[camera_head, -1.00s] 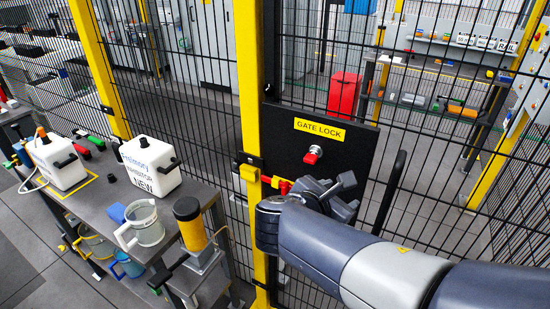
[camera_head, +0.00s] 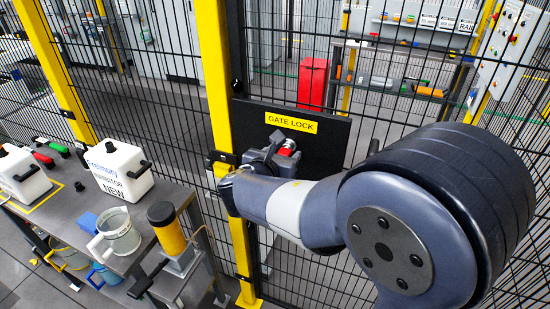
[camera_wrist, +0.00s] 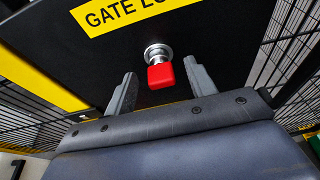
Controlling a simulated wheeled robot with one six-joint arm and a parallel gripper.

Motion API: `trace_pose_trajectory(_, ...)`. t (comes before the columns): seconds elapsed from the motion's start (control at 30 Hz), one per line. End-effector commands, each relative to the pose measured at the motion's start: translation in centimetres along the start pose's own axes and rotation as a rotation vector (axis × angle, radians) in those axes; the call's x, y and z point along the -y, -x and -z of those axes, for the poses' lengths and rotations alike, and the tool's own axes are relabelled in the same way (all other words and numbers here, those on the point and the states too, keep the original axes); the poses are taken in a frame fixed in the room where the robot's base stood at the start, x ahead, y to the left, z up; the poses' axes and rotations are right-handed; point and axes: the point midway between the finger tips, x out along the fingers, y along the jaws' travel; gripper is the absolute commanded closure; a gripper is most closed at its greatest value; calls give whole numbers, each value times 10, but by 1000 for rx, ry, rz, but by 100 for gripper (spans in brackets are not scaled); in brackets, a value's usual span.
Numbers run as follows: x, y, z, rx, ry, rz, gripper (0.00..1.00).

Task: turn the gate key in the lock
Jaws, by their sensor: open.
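The gate key has a red head (camera_wrist: 161,76) in a silver lock barrel (camera_wrist: 157,53) on the black gate panel (camera_wrist: 220,40). In the wrist view the red head sits between and a little beyond the two grey fingertips of my gripper (camera_wrist: 158,78), with gaps on both sides. My gripper is open and holds nothing. In the head view my gripper (camera_head: 281,152) is up at the panel beside the red key (camera_head: 285,152), below the yellow GATE LOCK label (camera_head: 291,122). My wrist hides part of the panel and the lock there.
A yellow post (camera_head: 213,75) stands just left of the panel, with black mesh fence around. A red bin (camera_head: 312,84) is behind the fence.

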Motion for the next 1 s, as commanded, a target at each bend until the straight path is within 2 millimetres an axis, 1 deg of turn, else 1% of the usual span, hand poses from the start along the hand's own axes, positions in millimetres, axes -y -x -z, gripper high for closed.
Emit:
trace_pose_trajectory(0.03, 1, -5, 0, -1, -1, 2, 47)
trace_pose_trajectory(0.13, 1, -10, 0, -1, 0, 1, 47)
trace_pose_trajectory(0.43, 0, -12, 0, -1, -1, 0, 47)
trace_pose_trajectory(0.47, 0, -12, 0, -1, -1, 0, 49)
trace_pose_trajectory(1.0, 0, -12, 0, -1, -1, 0, 93)
